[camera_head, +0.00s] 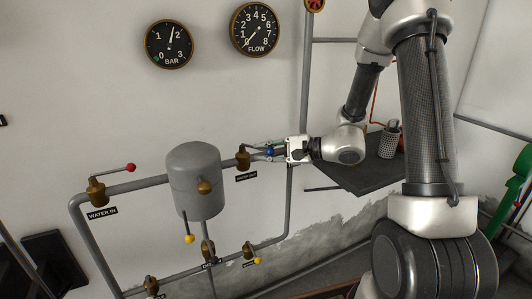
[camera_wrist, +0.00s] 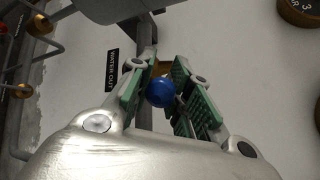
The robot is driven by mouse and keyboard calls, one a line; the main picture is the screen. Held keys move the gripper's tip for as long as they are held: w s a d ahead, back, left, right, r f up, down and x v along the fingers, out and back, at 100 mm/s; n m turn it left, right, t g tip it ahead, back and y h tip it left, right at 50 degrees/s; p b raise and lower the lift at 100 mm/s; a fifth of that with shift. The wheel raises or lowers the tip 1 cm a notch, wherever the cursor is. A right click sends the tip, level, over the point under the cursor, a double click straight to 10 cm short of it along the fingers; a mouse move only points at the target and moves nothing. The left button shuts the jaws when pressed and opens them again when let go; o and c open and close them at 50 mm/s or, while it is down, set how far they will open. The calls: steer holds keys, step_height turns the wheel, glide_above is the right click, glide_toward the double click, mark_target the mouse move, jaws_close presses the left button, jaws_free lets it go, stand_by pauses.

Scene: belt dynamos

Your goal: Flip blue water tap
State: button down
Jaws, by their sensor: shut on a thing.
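The blue water tap has a brass body (camera_head: 243,159) on the pipe to the right of the grey tank, with a lever ending in a blue ball knob (camera_head: 270,152). The lever points right, along the pipe. In the wrist view the blue knob (camera_wrist: 161,92) sits between the green-padded fingers, and the brass behind it is partly hidden. My gripper (camera_head: 272,151) reaches in from the right and is shut on the blue knob. A dark label (camera_wrist: 112,70) beside the pipe seems to read "WATER OUT".
The grey tank (camera_head: 194,181) stands left of the tap. A red-knobbed tap (camera_head: 97,189) is at the far left, and several yellow-knobbed taps are below. Two gauges, BAR (camera_head: 168,45) and FLOW (camera_head: 254,29), hang above. A dark shelf (camera_head: 365,174) with a metal cup (camera_head: 390,140) is at right.

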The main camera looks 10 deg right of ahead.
steer(key=shift+s+a+r, duration=0.2)
steer(key=shift+a, duration=0.2)
steer(key=c, duration=1.6)
jaws_free()
steer(key=shift+o, duration=0.4)
steer(key=shift+a+r, duration=0.1)
steer(key=shift+a, duration=0.05)
steer(key=s+d+r, duration=0.1)
steer(key=s+d, duration=0.1)
steer(key=s, duration=0.6)
steer(key=shift+s+d+r, duration=0.2)
steer(key=shift+d+r, duration=0.15)
steer(key=shift+d, duration=0.1)
